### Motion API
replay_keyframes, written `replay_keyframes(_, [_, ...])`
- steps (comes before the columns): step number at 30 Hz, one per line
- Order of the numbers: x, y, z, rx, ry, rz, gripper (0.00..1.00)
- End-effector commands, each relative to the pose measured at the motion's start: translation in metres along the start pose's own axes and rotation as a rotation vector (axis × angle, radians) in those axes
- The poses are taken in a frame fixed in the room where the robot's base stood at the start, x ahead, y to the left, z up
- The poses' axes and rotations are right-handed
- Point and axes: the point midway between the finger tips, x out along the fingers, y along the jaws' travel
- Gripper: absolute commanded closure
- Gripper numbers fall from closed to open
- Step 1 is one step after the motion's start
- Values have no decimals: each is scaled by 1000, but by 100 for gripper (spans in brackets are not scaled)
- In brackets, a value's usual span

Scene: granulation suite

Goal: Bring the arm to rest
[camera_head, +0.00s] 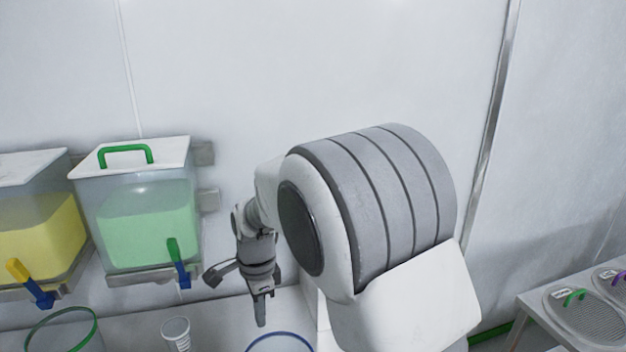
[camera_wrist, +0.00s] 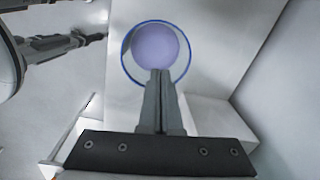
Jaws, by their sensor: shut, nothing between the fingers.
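My gripper (camera_head: 261,309) is shut and empty, pointing down in front of the wall, to the right of the green-filled bin. In the wrist view my gripper's fingers (camera_wrist: 159,76) lie together, with nothing between them. Their tips overlap the near edge of a blue-rimmed round container (camera_wrist: 126,52) with pale violet contents. The same container's blue rim (camera_head: 281,334) shows at the bottom of the head view, just below and right of the fingertips. I cannot tell the exact height of the fingers above it.
A clear bin of green material (camera_head: 148,225) and one of yellow material (camera_head: 38,232) hang on the wall at left. A small white cup (camera_head: 176,333) and a green-rimmed container (camera_head: 62,330) stand below. A bench with round grey lids (camera_head: 588,318) is at right.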

Motion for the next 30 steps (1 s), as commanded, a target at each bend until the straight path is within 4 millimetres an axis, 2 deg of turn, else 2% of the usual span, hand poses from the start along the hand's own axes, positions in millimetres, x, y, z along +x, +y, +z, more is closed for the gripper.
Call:
replay_keyframes(1, [-21,7,-14,-35,-7,-26,100])
replay_keyframes(6, [-71,40,-50,-191,-8,-93,100])
replay_keyframes(15, [-138,115,-99,-477,62,-202,100])
replay_keyframes(21, [-166,171,-119,-668,156,-250,100])
replay_keyframes(30, [-180,252,-133,-940,338,-251,100])
